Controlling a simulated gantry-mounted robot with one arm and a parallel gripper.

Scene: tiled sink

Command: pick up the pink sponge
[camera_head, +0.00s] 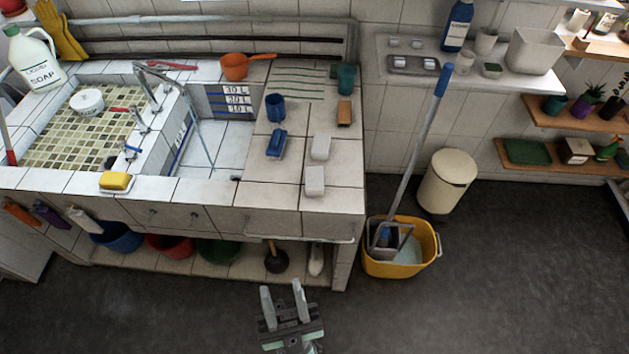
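I cannot pick out a clearly pink sponge in the head view. Two pale, whitish blocks lie on the tiled counter right of the basin, a far one (320,147) and a near one (314,181). An orange-brown block (344,113) stands farther back, near a green cup (346,79). A yellow sponge-like block (116,181) sits on the front ledge at left. My gripper (283,300) is at the bottom middle, in front of the sink unit and apart from these things. Its two fingers are spread, with nothing between them.
A tap (150,85) rises between the basins. A yellow mop bucket (400,252) with a tall handle (415,150) stands right of the unit. The floor at lower right is clear.

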